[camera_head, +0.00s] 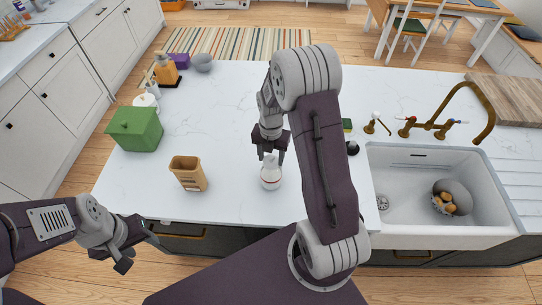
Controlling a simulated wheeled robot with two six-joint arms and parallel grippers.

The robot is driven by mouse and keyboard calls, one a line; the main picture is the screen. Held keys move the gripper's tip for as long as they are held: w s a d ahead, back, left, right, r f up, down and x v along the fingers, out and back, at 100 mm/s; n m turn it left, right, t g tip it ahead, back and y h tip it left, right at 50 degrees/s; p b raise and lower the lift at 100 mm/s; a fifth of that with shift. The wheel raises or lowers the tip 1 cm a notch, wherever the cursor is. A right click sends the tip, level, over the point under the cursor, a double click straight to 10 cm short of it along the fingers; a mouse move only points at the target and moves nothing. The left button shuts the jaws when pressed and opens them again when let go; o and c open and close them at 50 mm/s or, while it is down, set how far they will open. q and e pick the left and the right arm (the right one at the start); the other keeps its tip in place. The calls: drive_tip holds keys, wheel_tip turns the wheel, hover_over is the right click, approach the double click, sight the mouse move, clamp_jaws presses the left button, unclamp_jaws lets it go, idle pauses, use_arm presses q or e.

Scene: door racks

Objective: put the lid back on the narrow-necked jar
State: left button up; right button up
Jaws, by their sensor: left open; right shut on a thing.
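A small white jar (271,178) with a narrow top and a reddish mark stands upright on the white counter, near its front edge. My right gripper (270,157) points down directly over the jar. It is shut on a small pale piece at the jar's top, which looks like the lid; the fingers mostly hide it. I cannot tell whether this lid touches the neck. My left gripper (136,249) is open and empty, low in front of the counter at the left.
A tan open container (188,174) stands left of the jar, and a green box (135,129) is farther left. A white sink (400,218) with a brass faucet (436,126) lies at the right. The counter behind the tan container is clear.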

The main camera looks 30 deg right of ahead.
drive_tip(key=o, duration=1.9)
wheel_tip(320, 180, up, 7)
drive_tip(key=p, duration=0.6)
drive_tip(key=shift+c, duration=0.3)
clamp_jaws()
